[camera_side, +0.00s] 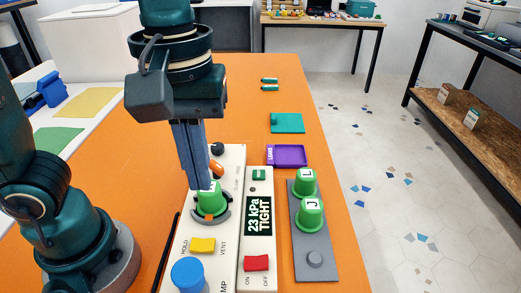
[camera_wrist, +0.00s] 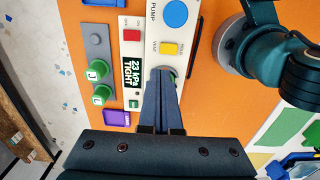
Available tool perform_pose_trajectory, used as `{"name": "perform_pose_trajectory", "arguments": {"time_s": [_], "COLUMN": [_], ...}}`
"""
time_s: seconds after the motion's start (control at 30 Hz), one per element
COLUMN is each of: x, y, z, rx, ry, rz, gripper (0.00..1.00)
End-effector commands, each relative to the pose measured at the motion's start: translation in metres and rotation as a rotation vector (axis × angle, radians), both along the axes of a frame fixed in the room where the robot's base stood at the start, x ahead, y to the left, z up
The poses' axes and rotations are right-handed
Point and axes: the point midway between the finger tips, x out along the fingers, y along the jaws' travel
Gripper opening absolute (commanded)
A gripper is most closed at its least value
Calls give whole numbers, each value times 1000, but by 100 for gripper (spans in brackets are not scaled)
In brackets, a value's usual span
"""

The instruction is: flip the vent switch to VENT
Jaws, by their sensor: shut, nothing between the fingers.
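The yellow vent switch (camera_side: 203,245) sits on the cream pump panel (camera_side: 228,165), between the printed words HOLD on its left and VENT on its right. It also shows in the wrist view (camera_wrist: 169,48), just beyond the fingertips. I cannot tell which way it is tipped. My gripper (camera_side: 203,187) is shut and empty, pointing down over a green cup (camera_side: 210,198) in a dark ring on the panel, behind the switch. Whether the fingertips touch that cup is unclear. In the wrist view my gripper (camera_wrist: 165,70) partly hides the cup.
A display (camera_side: 258,215) reads 23 kPa TIGHT, above a red ON/OFF switch (camera_side: 256,263). A blue knob (camera_side: 187,274) stands in front of the yellow switch. Two green cups (camera_side: 310,213) stand on a grey plate to the right. A purple tray (camera_side: 287,155) lies behind.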

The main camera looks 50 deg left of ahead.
Motion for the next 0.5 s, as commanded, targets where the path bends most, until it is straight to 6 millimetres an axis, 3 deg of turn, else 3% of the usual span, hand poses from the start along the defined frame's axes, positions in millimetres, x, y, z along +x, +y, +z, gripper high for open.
{"name": "perform_pose_trajectory", "arguments": {"time_s": [0.5], "x": [-1], "y": [1], "z": [-87], "rx": [4], "ry": [7], "rz": [0], "gripper": [0]}}
